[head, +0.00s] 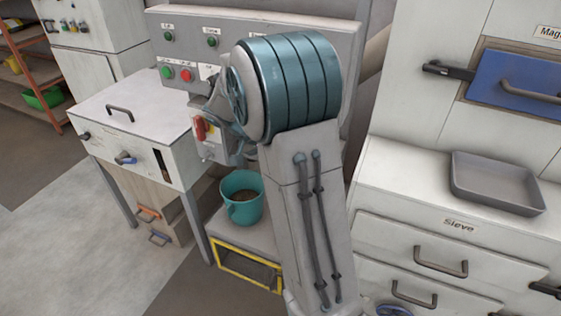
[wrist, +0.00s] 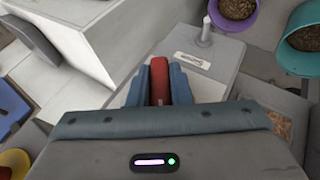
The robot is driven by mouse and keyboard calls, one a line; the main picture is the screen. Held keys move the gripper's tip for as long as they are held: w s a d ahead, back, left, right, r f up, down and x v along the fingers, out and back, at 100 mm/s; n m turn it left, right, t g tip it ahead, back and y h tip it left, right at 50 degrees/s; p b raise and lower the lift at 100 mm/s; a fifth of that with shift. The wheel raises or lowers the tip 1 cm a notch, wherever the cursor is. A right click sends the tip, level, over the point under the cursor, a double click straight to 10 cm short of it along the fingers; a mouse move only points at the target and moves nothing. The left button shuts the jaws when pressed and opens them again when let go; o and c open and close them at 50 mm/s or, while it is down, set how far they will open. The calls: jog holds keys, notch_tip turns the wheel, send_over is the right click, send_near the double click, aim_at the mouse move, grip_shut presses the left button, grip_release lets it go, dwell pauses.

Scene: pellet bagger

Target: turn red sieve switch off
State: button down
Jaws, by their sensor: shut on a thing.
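A small label by the handle is too blurred to read.
The grey panel (head: 265,22) carries green and red buttons. A teal bucket (head: 243,207) of pellets stands below, above a yellow frame (head: 232,262). A white cabinet (head: 135,130) is at left; at right a drawer unit (head: 400,222) labelled Sieve carries a grey tray (head: 497,200).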

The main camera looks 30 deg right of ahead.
jog(key=n+g+h, duration=0.1)
jog(key=g+h, duration=0.2)
jog(key=shift+g+h+b, duration=0.3)
jog(key=shift+g, duration=0.1)
jog(key=n+g+h, duration=0.1)
jog(key=h, duration=0.1)
jog(key=n+g+h, duration=0.1)
jog(key=h, duration=0.1)
jog(key=shift+s+r+g, duration=0.1)
jog(key=shift+r+g, duration=0.2)
jog(key=shift+g, duration=0.1)
jog(key=shift+h, duration=0.3)
jog(key=shift+d, duration=0.1)
jog(key=c, duration=1.3)
grip_release()
jog(key=b+v, duration=0.1)
jog(key=v, duration=1.2)
jog(key=shift+w+a+b, duration=0.25)
jog(key=shift+a+b, duration=0.05)
jog(key=shift+a, duration=0.05)
